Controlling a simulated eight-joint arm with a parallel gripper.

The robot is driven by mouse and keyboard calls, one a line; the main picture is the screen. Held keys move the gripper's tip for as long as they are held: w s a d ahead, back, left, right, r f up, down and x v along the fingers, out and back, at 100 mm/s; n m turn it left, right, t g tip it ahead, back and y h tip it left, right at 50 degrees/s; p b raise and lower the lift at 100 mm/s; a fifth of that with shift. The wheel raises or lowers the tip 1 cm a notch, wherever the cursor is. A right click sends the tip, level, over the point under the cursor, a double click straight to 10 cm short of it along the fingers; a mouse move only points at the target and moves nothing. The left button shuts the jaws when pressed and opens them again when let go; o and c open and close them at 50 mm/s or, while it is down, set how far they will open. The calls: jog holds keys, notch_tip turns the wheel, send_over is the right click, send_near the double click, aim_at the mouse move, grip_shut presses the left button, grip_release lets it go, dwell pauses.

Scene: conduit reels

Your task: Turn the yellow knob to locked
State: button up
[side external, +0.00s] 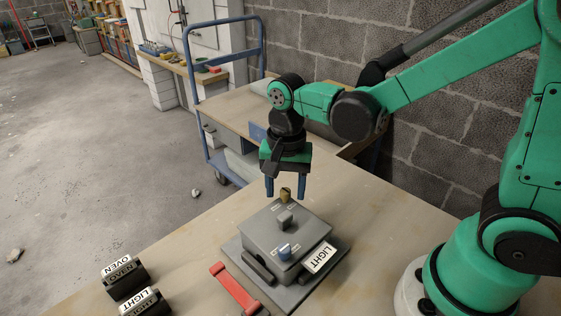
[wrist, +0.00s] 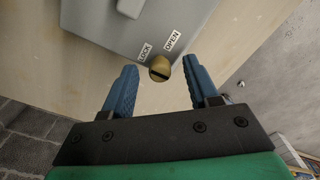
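The yellow knob (side external: 285,194) is at the far edge of the grey box (side external: 254,238), seen in the side view. In the wrist view the knob (wrist: 159,68) is brass-yellow with a dark slot, and LOCK (wrist: 146,52) and OPEN (wrist: 172,41) labels sit beside it. The slot runs at a slant; I cannot tell for certain which label it points to. My gripper (side external: 285,192) is above the knob, fingers pointing down. In the wrist view my gripper (wrist: 158,85) is open, its blue fingers on either side of the knob with gaps, not touching it.
The box also carries a grey knob (side external: 285,219) and a blue knob (side external: 284,251). A red handle (side external: 235,288) is in front. Black OVEN (side external: 124,276) and LIGHT (side external: 146,302) blocks stand at the left. A blue trolley (side external: 215,110) is behind.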

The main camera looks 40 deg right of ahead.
aim_at(289, 190)
jog(key=shift+r, duration=0.1)
jog(key=shift+r, duration=2.7)
jog(key=shift+s+d+r+n+t, duration=0.2)
jog(key=shift+n+t, duration=0.1)
jog(key=shift+n, duration=0.1)
jog(key=d+n+t, duration=0.1)
jog(key=n+t, duration=0.1)
jog(key=n, duration=0.1)
jog(key=s+d+n+t, duration=0.1)
jog(key=n+t, duration=0.1)
jog(key=n, duration=0.1)
jog(key=s+d+n+t, duration=0.1)
jog(key=n+t, duration=0.1)
jog(key=n, duration=0.1)
jog(key=shift+s+d+r+n+t, duration=0.2)
jog(key=shift+d+r+n+t, duration=0.05)
jog(key=shift+r+n+t, duration=0.1)
